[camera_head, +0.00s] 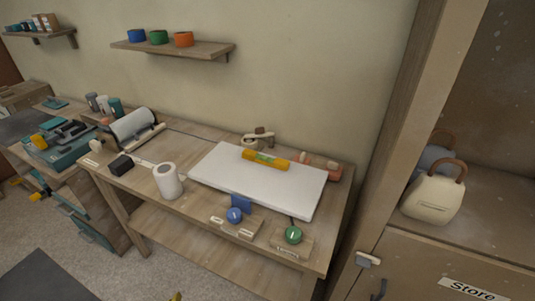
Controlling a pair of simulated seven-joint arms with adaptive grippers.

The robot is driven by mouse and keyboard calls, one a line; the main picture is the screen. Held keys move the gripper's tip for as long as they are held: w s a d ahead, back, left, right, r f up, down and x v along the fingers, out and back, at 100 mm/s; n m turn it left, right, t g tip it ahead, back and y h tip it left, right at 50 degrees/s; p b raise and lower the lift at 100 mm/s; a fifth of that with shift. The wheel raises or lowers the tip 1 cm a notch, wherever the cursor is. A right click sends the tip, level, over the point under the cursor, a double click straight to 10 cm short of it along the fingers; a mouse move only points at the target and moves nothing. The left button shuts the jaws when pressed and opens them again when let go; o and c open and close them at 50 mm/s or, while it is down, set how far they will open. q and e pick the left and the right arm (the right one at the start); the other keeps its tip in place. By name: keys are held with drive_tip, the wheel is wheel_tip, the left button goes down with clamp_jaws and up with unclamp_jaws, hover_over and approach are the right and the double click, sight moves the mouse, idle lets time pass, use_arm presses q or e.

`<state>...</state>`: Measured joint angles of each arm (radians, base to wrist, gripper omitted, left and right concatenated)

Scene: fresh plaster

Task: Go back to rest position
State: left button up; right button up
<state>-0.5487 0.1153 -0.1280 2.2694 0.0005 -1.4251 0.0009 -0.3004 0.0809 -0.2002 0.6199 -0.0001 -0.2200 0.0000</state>
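Neither of my grippers can be made out in the head view. A small yellow tip (176,296) pokes in at the bottom edge, and I cannot tell what it belongs to. A wooden workbench (150,207) stands against the wall ahead. On it lies a white slab (225,180) with a yellow level (265,160) on top. A white roll (168,181) stands upright to the slab's left.
A wall shelf (190,48) holds blue, green and orange rolls. A larger roll on a holder (133,125) and a black block (121,165) are at the bench's left. A cabinet at the right holds a cream bag (434,196). Floor (145,275) before the bench looks clear.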

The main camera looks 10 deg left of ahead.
use_arm(q)
drive_tip(key=s+d+f+g+h, duration=0.1)
drive_tip(key=s+d+f, duration=0.1)
drive_tip(key=f, duration=0.7)
drive_tip(key=s+d+f+g+h, duration=0.1)
drive_tip(key=s+f, duration=0.1)
drive_tip(key=f, duration=0.8)
drive_tip(key=s+d+f+g+h, duration=0.1)
drive_tip(key=s+d+f, duration=0.15)
drive_tip(key=f, duration=0.65)
drive_tip(key=s+a+f+n+g, duration=0.1)
drive_tip(key=s+f+n+g, duration=0.1)
drive_tip(key=s+f, duration=1.3)
drive_tip(key=s+n, duration=0.1)
drive_tip(key=s, duration=0.3)
drive_tip(key=shift+s+a+f+h, duration=0.2)
drive_tip(key=shift+a+f+h, duration=0.05)
drive_tip(key=shift+f+h, duration=0.15)
